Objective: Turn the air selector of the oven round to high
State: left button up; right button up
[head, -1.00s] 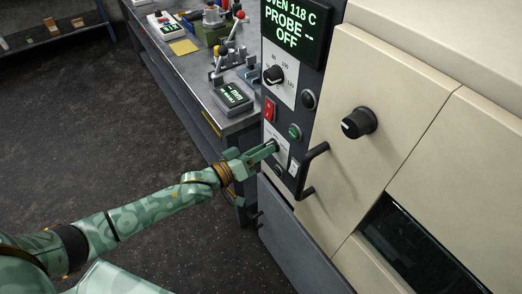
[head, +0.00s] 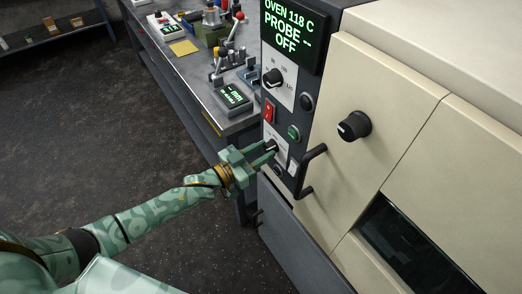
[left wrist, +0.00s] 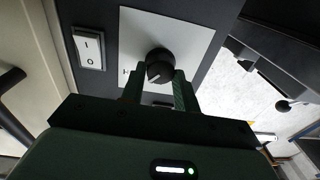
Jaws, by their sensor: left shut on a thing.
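The air selector is a small black round knob (left wrist: 160,62) on a pale label plate (left wrist: 190,35) low on the dark control panel of the oven (head: 375,90). In the left wrist view its white mark points down and left, toward a partly hidden letter H. My left gripper (head: 272,149) is shut on the knob, one finger on each side. In the head view the fingers hide most of the knob, and in the wrist view they cover part of the label. My right gripper is not in view.
A white rocker switch (left wrist: 89,47) sits beside the selector plate. A black door handle (head: 311,171) stands out just right of the gripper. Above are a green button (head: 294,132), a red switch (head: 269,110) and a dial (head: 273,76). A workbench (head: 205,85) stands left.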

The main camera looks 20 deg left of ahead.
pick_arm(q)
jog(key=shift+m, duration=0.9)
jog(key=o, duration=1)
jog(key=p+v, duration=0.2)
jog(key=v, duration=1.4)
jog(key=shift+s+a+f, duration=0.15)
